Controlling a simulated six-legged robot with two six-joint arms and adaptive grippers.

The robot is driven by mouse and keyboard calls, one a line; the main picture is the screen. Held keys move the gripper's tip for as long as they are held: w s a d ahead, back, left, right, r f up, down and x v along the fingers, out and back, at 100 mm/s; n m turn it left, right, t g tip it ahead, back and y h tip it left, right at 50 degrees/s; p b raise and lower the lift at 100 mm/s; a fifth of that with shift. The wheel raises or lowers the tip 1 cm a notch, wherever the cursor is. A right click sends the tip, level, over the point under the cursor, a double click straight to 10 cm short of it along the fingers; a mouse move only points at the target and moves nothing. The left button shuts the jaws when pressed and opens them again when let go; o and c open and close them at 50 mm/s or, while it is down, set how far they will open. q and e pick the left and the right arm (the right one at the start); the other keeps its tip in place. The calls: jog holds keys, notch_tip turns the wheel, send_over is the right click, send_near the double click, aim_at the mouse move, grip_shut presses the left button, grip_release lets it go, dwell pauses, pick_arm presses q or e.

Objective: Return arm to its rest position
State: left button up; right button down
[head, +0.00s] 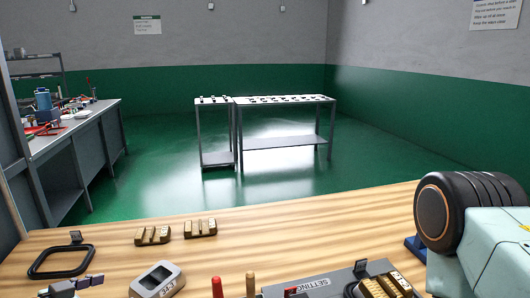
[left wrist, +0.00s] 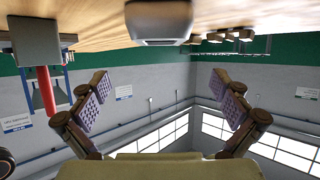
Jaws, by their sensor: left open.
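My left gripper (head: 75,287) shows only in part at the bottom left corner of the head view, low over the near edge of the wooden table (head: 320,218). In the left wrist view my left gripper (left wrist: 160,85) has its two purple-padded fingers spread wide, with nothing between them. The wrist view is upside down, with the table top along its upper edge. My right gripper does not show.
Just right of my left gripper lies a grey meter (head: 158,279). A black ring (head: 62,262) lies behind the gripper. Two brass blocks (head: 152,235) (head: 200,228) sit farther back. A red handle (head: 217,287) stands near a grey panel (head: 325,285).

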aim_at(156, 282)
pick_arm(q)
jog(key=shift+s+a, duration=0.15)
jog(key=shift+s, duration=0.2)
jog(key=b+x, duration=0.2)
jog(key=x, duration=0.1)
jog(key=shift+w+f+b, duration=0.1)
jog(key=shift+w+b, duration=0.1)
jog(key=shift+b, duration=0.15)
jog(key=shift+w+d+f+b, duration=0.25)
jog(key=shift+w+d+b, duration=0.15)
jog(key=shift+w, duration=0.1)
jog(key=b+x, duration=0.2)
jog(key=x, duration=0.3)
jog(key=shift+w+d+f+b, duration=0.1)
jog(key=shift+w+f+b, duration=0.15)
jog(key=shift+f, duration=0.2)
jog(key=shift+w+d+f+b, duration=0.1)
jog(key=shift+f+b, duration=0.2)
jog(key=shift+f, duration=0.15)
notch_tip(156, 282, up, 12)
jog(key=p, duration=0.3)
jog(key=shift+p, duration=0.35)
jog(key=shift+f, duration=0.15)
jog(key=shift+f, duration=0.15)
